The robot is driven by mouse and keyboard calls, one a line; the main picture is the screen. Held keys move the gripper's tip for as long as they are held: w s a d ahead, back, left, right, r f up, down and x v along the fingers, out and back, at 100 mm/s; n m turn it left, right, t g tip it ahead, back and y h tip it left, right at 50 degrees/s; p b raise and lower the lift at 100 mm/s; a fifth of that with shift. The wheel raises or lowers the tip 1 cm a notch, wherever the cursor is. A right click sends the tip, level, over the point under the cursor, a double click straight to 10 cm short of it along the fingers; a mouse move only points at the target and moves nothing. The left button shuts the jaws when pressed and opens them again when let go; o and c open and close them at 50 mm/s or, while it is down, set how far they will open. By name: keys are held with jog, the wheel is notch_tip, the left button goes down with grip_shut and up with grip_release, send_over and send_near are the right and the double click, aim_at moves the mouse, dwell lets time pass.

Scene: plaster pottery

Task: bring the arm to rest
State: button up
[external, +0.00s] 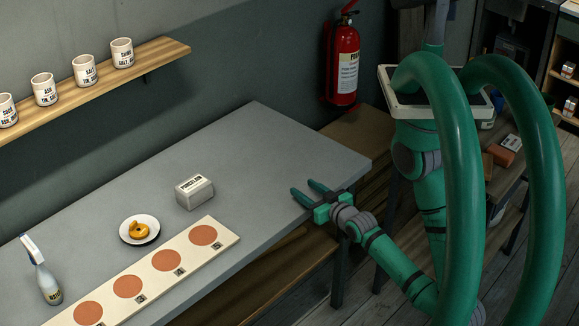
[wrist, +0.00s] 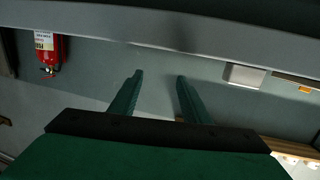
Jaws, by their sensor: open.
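My gripper (external: 312,190) is green and sits at the right end of the grey table (external: 262,136), by its front edge. Its two fingers are apart with nothing between them. In the wrist view my gripper (wrist: 158,78) also shows open and empty, with the table's edge (wrist: 150,32) beyond the fingertips. My green arm (external: 395,262) stretches from the right side of the external view to the gripper. I cannot tell whether the fingers touch the table.
A white labelled block (external: 194,191), a plate (external: 139,229) with an orange-brown ring, a board (external: 155,273) with several terracotta discs and a spray bottle (external: 42,270) stand on the table. A fire extinguisher (external: 343,62) hangs behind. The table's back right is clear.

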jog(key=s+d+m+t+h, duration=0.1)
jog(key=s+d+m+h, duration=0.2)
jog(key=d, duration=0.9)
jog(key=s+d+m+t+h, duration=0.1)
jog(key=s+d+m+h, duration=0.3)
jog(key=s+d, duration=0.6)
jog(key=shift+d+h, duration=1)
jog(key=shift+d, duration=0.1)
jog(key=shift+f, duration=0.1)
